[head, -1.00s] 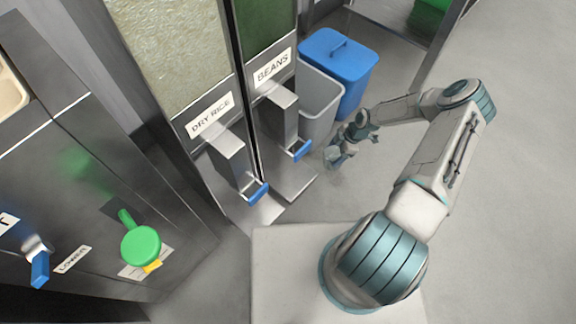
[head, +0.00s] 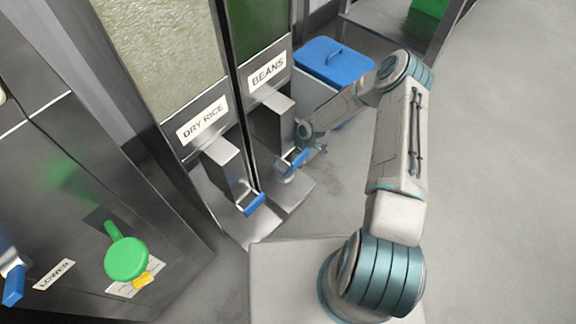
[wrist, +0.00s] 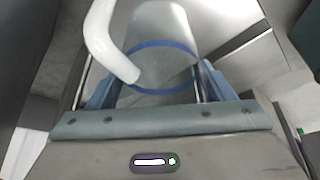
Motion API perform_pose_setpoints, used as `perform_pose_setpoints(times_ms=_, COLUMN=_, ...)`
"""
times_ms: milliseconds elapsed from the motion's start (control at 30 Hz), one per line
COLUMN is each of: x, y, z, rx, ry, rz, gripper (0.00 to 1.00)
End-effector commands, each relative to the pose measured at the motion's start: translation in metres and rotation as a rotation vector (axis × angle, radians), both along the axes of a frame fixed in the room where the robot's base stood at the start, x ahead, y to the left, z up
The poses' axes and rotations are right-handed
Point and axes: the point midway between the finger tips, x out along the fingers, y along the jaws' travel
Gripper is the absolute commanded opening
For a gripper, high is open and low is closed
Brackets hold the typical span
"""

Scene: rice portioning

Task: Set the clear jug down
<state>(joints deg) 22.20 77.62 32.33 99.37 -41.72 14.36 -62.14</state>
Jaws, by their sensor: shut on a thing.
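The clear jug (wrist: 165,68) shows in the wrist view as a see-through round body with blue rings, between my fingers. A thick white curved bar, which looks like its handle, runs along its left side. My gripper (wrist: 158,88) is shut on the jug. In the head view my gripper (head: 300,150) is in front of the BEANS dispenser, close to its blue lever. The jug is hard to make out there; a faint clear shape shows by the lever. I cannot tell whether the jug touches the shelf below.
The BEANS dispenser (head: 272,118) and the DRY RICE dispenser (head: 222,160) stand side by side, with steel shelves below. A blue-lidded bin (head: 335,60) is behind my arm. A steel cabinet with a green knob (head: 127,258) is at left. The floor at right is clear.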

Motion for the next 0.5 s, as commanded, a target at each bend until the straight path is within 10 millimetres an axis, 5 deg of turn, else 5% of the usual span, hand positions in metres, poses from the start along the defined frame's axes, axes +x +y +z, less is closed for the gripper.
perform_pose_setpoints(times_ms=33, x=-0.0002, y=-0.0043, z=-0.0140, rx=-0.002, ry=0.002, rz=-0.006, gripper=0.50)
perform_pose_setpoints(times_ms=467, x=0.0000, y=-0.0046, z=-0.0191, rx=-0.002, ry=0.001, rz=-0.006, gripper=0.50)
perform_pose_setpoints(times_ms=500, x=0.0000, y=-0.0046, z=-0.0173, rx=-0.003, ry=0.001, rz=-0.006, gripper=0.84)
